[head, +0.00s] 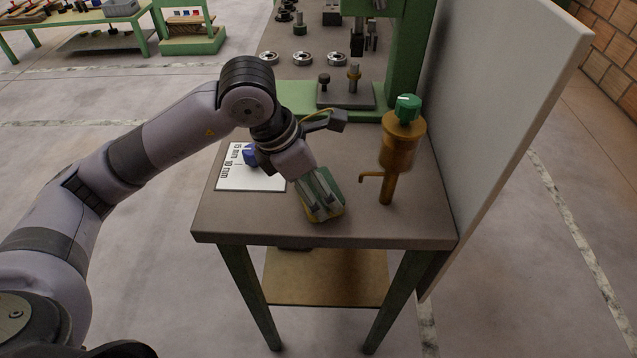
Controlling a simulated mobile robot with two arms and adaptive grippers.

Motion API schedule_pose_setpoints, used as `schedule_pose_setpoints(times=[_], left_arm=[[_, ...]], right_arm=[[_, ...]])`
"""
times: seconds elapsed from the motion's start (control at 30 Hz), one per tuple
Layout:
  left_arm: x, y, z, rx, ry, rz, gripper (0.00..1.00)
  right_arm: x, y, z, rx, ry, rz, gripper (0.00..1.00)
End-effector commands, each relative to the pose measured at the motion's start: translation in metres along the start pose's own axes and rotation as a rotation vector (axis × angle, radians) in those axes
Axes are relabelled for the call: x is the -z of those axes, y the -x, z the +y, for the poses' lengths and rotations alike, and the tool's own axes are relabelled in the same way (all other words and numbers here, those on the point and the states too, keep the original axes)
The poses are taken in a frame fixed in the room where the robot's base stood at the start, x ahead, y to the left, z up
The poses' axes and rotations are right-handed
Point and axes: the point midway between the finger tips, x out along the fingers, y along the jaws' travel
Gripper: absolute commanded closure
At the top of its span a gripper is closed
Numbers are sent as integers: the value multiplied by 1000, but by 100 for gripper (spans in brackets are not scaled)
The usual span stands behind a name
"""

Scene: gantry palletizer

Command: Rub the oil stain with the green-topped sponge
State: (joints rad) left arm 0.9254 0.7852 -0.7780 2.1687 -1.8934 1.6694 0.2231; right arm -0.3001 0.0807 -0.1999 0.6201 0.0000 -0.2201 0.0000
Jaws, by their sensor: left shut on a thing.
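My left gripper (321,205) reaches down over the near part of the workbench top. It is shut on the green-topped sponge (333,211), whose green top and yellowish edge show around the fingers. The sponge is at or just above the bench surface; I cannot tell if it touches. No oil stain is visible; the sponge and gripper cover that part of the bench. My right gripper is not in view.
A brass oil can (401,145) with a green cap stands right of the sponge. A white marked card (236,178) with a blue object (250,156) lies left. Behind are a green press (408,60) and bearing rings (302,58). A pale panel (500,120) borders the right side.

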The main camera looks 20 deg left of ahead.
Motion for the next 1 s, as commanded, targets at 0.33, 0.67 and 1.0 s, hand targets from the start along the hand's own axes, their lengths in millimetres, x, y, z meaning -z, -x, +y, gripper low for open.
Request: schedule_pose_setpoints(times=[0.33, 0.67, 1.0], left_arm=[[-12, 29, 0, -1, 0, 1, 44], [-24, 56, 0, -1, -1, -2, 44], [-24, 56, 0, 0, 0, -2, 44]], right_arm=[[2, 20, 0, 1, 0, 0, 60], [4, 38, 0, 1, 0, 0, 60], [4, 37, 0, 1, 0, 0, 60]])
